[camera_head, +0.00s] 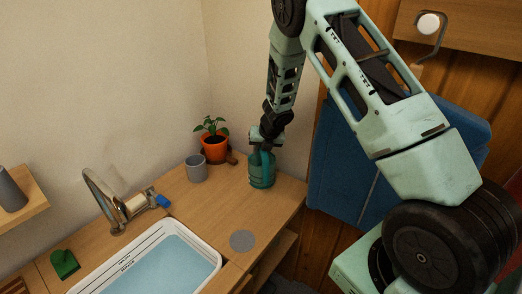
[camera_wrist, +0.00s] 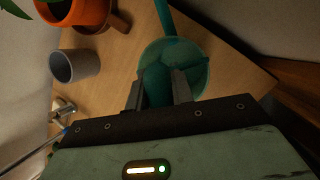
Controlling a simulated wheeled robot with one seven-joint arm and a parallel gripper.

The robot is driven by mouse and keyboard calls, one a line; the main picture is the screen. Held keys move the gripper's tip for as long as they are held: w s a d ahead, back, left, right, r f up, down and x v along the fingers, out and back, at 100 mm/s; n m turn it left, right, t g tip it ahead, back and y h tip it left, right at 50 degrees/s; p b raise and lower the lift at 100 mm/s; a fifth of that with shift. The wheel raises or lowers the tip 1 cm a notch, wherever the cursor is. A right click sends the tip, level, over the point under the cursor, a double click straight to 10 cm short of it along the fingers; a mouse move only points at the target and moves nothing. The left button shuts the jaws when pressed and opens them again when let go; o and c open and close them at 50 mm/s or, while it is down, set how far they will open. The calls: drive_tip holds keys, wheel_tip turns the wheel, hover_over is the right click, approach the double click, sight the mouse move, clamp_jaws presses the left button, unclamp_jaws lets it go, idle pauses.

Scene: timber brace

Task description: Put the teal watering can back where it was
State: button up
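The teal watering can (camera_head: 262,172) stands upright on the wooden counter near its back right corner, just right of the potted plant. In the wrist view the can (camera_wrist: 192,50) is seen from above, with its spout pointing up the picture. My gripper (camera_head: 262,143) is over the top of the can, pointing down. In the wrist view its two fingers (camera_wrist: 158,90) stand on either side of a teal part of the can, which looks like the handle. The exact contact of the fingers is hard to make out in the dim light.
An orange pot with a plant (camera_head: 214,148) and a grey cup (camera_head: 196,168) stand left of the can. A grey disc (camera_head: 243,240) lies on the counter in front. A white basin of water (camera_head: 213,262), a tap (camera_head: 100,190) and a green object (camera_head: 64,263) are further left.

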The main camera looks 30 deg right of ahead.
drive_tip(key=o, duration=0.3)
drive_tip(key=shift+o, duration=0.2)
